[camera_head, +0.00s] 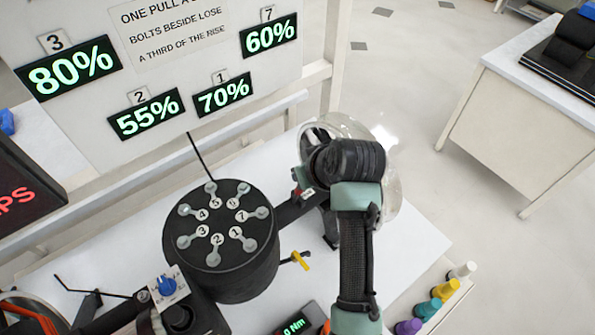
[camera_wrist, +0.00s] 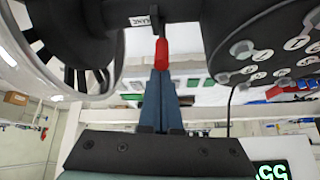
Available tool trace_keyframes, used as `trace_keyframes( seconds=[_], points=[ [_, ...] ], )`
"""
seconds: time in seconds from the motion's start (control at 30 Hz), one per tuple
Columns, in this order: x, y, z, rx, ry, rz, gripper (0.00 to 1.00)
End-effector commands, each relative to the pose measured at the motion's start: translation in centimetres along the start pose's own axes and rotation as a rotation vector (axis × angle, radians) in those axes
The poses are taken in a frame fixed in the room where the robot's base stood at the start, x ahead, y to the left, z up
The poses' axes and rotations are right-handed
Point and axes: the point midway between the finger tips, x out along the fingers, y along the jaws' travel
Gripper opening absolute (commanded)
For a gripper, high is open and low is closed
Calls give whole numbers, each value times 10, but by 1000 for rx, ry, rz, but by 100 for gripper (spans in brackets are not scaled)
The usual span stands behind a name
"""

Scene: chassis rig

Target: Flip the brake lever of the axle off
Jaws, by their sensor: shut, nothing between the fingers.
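A small red lever handle (camera_wrist: 162,52) sticks out from the dark axle housing (camera_wrist: 185,10) in the wrist view, beside a small pale label (camera_wrist: 143,21). My gripper (camera_wrist: 161,76) has its blue-grey fingers together, with their tips right at the end of the red handle. I cannot tell whether they touch it. In the head view, a small red part (camera_head: 297,192) shows by the axle, just left of my wrist.
A black drum (camera_head: 220,285) with numbered bolts stands left of the axle. A spoked wheel in a clear rim (camera_wrist: 105,85) is on the other side. A yellow-tipped handle (camera_head: 300,260) juts out below the axle. Coloured bottles (camera_head: 443,290) line the table's right edge.

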Motion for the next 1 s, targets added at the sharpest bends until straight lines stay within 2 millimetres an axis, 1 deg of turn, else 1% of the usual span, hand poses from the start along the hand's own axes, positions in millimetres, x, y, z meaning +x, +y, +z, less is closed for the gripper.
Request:
trace_keyframes(
  seconds=[0.03, 0.1, 0.4, 0.63, 1.0],
  points=[
    [2, 1, 8, 7, 35, -8, 0],
    [0, 2, 14, 10, 81, -17, 0],
    [-7, 6, 30, 15, 218, -41, 0],
    [-9, 7, 34, 16, 254, -49, 0],
    [-9, 7, 35, 18, 252, -52, 0]
  ],
)
